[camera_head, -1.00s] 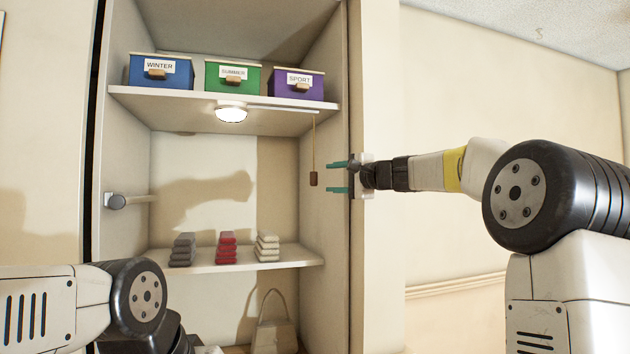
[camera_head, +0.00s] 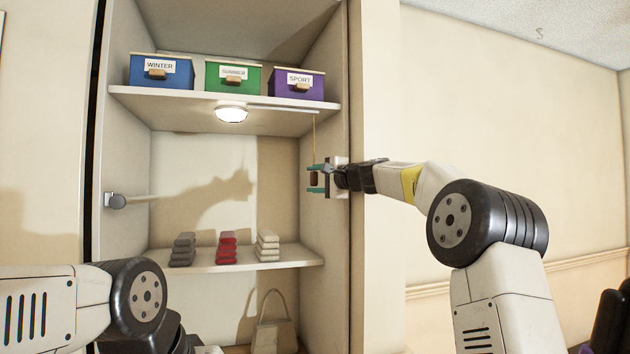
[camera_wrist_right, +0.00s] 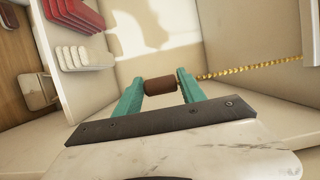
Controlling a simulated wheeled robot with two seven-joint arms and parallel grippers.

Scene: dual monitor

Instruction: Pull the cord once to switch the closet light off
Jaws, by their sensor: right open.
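The closet light (camera_head: 231,115) under the upper shelf is lit. A thin cord (camera_head: 314,140) hangs from a bar beside it and ends in a brown wooden pull (camera_head: 314,179). My right gripper (camera_head: 315,179) is open, its teal fingers above and below the pull at the closet's right side. In the right wrist view the brown pull (camera_wrist_right: 160,86) lies between the two open fingertips, and the beaded cord (camera_wrist_right: 250,68) runs off to the right past one finger. I cannot tell whether a finger touches it. My left arm shows at the lower left; its gripper is not in view.
The upper shelf (camera_head: 150,93) holds blue, green and purple boxes. The lower shelf (camera_head: 205,267) holds grey, red and cream folded stacks. A bag (camera_head: 273,335) stands at the bottom. The right closet wall is close to my right gripper.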

